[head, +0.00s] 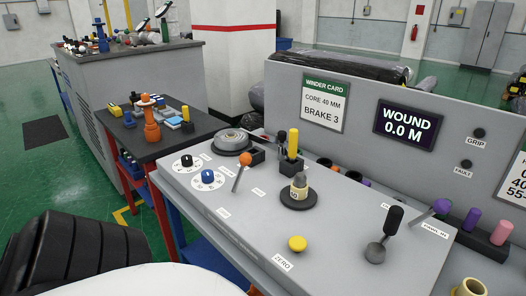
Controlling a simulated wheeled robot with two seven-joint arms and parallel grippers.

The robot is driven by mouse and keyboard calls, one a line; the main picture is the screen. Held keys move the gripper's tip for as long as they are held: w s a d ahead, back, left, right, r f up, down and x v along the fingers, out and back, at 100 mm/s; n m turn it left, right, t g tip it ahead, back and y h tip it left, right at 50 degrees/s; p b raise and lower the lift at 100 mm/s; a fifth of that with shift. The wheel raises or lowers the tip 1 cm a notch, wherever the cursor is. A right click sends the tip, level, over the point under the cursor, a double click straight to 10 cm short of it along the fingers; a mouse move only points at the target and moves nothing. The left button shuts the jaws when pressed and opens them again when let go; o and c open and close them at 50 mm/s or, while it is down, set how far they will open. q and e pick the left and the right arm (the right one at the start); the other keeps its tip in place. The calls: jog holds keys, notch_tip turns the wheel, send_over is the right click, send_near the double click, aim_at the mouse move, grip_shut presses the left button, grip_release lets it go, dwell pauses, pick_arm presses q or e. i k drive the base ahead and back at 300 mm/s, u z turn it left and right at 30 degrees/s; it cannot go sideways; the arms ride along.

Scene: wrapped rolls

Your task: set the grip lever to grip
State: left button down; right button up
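The console has several levers, and their small labels are too small to read, so I cannot tell which is the grip lever. A black-handled lever (392,221) stands at the front right, leaning up and to the right from its round base. A purple-tipped lever (440,207) is just to its right, beside a small label. An orange-tipped lever (241,174) is at the left, next to the dials. A lamp marked GRIP (479,133) on the upright panel looks dark. Neither of my grippers is in view.
The console top (330,235) also carries a yellow button (297,243) by a ZERO label, a blue-knob dial (207,177), and a spindle (299,188) on a dark disc. The display (407,125) reads WOUND 0.0 M. A dark side table (165,135) with small items stands left.

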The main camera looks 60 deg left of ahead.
aim_at(245, 159)
jog(key=k, duration=1.1)
jog(key=u, duration=1.15)
jog(key=i, duration=0.5)
jog(key=z, duration=0.05)
